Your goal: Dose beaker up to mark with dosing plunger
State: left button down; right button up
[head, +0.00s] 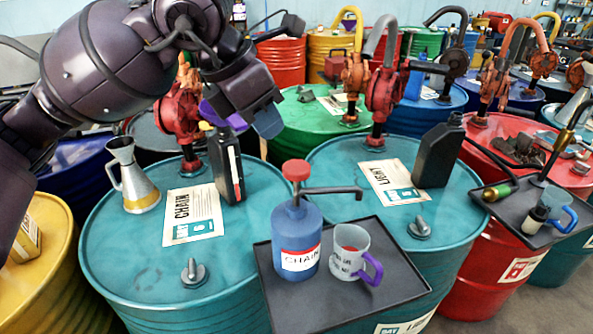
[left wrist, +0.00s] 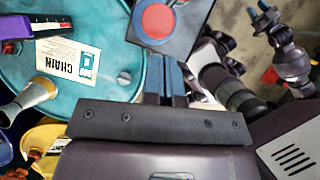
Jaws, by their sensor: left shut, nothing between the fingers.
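The dosing bottle (head: 297,240) is blue with a CHAIN label. It stands upright on a dark tray (head: 300,318). Its red plunger knob (head: 296,170) is on top and its dark spout points right, above the beaker. The beaker (head: 343,262) is grey with a purple handle and stands beside the bottle; something red shows inside, but its level is unclear. My left gripper (head: 268,122) is shut and empty, above and behind the bottle in the head view. In the left wrist view its fingers (left wrist: 166,80) are together, apart from the red knob (left wrist: 157,20).
The tray rests across two teal drums. A metal jug (head: 135,180), a CHAIN sheet (head: 193,214) and a black canister (head: 228,165) are on the left drum. A LIGHT sheet (head: 393,182) and another black canister (head: 437,155) are on the right one. Red pumps rise behind.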

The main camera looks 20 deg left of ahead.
aim_at(294, 165)
pick_arm(q)
jog(key=b+x, duration=0.3)
jog(key=x, duration=0.3)
jog(key=shift+w+a, duration=0.1)
jog(key=shift+a, duration=0.05)
jog(key=shift+w+f, duration=0.1)
jog(key=shift+f, duration=0.2)
jog(key=shift+w+f, duration=0.1)
jog(key=shift+f, duration=0.1)
jog(key=shift+d, duration=0.25)
pick_arm(e)
jog(key=shift+w+a+f, duration=0.2)
jog(key=shift+w+f, duration=0.2)
jog(key=shift+f, duration=0.15)
jog(key=shift+w+a+f, duration=0.15)
jog(key=shift+w+f, duration=0.25)
jog(key=shift+f, duration=0.1)
pick_arm(q)
jog(key=shift+f+b, duration=0.1)
jog(key=shift+b, duration=0.2)
pick_arm(e)
jog(key=shift+s+f, duration=0.1)
jog(key=shift+f, duration=0.05)
